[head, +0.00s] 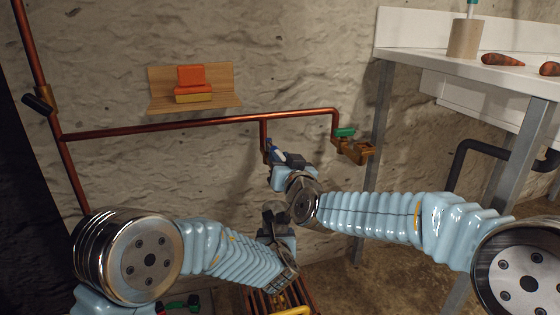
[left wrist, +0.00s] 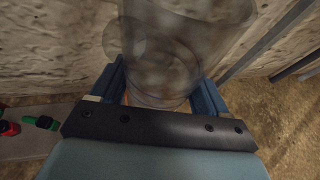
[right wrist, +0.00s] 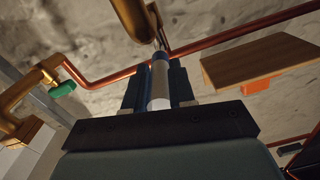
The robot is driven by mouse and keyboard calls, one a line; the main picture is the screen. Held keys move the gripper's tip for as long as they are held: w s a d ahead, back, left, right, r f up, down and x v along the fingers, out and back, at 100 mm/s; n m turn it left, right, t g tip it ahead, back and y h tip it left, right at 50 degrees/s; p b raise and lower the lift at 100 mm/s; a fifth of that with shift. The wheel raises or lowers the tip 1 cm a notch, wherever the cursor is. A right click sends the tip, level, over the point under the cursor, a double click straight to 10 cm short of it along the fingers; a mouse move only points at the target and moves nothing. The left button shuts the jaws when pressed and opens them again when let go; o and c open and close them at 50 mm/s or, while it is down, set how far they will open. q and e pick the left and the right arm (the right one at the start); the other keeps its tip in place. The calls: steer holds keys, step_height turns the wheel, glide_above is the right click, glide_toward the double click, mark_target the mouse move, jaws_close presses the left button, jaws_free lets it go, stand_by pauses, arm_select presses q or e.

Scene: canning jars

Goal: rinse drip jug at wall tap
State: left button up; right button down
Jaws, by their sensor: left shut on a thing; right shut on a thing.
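The clear, see-through drip jug (left wrist: 180,45) fills the top middle of the left wrist view. My left gripper (left wrist: 158,92) is shut on it, one blue finger on each side. In the head view my left gripper (head: 274,222) is low in front of the wall, below my right one; the jug is hard to make out there. My right gripper (head: 276,154) is shut on the tap's blue-and-white lever (right wrist: 159,88). The brass wall tap (right wrist: 135,24) shows just beyond it in the right wrist view. I cannot make out any water.
A copper pipe (head: 190,124) crosses the stone wall. A second brass tap with a green handle (head: 345,132) is to the right. A wooden shelf (head: 157,90) holds orange and yellow blocks. A white counter (head: 400,45) stands right. A slatted wooden piece (head: 262,299) is below.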

steer(key=shift+w+d+n+g+y, duration=0.2)
steer(key=shift+d+n+g+y, duration=0.1)
steer(key=shift+d+n+y, duration=0.3)
steer(key=shift+w+d+n+g+y, duration=0.2)
steer(key=shift+d+n+g+y, duration=0.15)
steer(key=shift+y, duration=0.35)
steer(key=c, duration=0.9)
jaws_free()
steer(key=shift+c, duration=0.2)
steer(key=v, duration=1.2)
